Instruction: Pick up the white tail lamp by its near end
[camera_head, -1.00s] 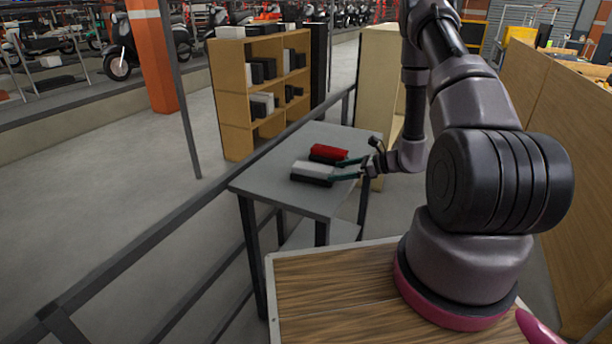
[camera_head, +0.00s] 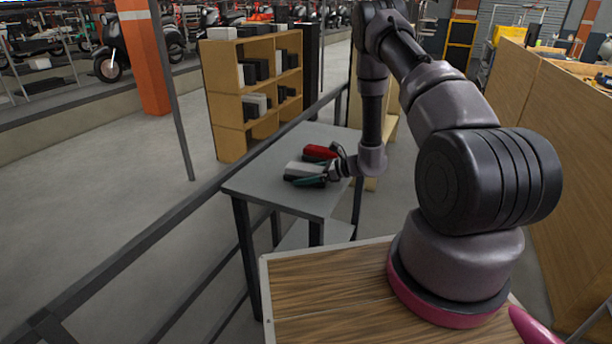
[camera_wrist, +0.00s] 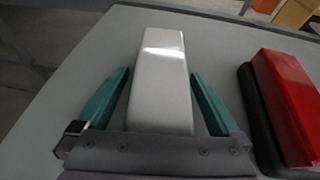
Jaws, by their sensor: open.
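The white tail lamp (camera_head: 300,168) lies on the grey table (camera_head: 262,181). In the wrist view the white lamp (camera_wrist: 162,80) stretches away from my gripper, with its near end between the two green fingers. My gripper (camera_wrist: 160,88) is open, with one finger on each side of the lamp and a gap visible on both sides. In the head view my gripper (camera_head: 318,172) is low over the table at the lamp. The gripper's palm edge hides the lamp's nearest part.
A red lamp on a black base (camera_head: 320,152) lies beside the white one; in the wrist view the red lamp (camera_wrist: 288,95) is right of my right finger. A wooden shelf (camera_head: 228,100) with black and white boxes stands behind. The table's left part is clear.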

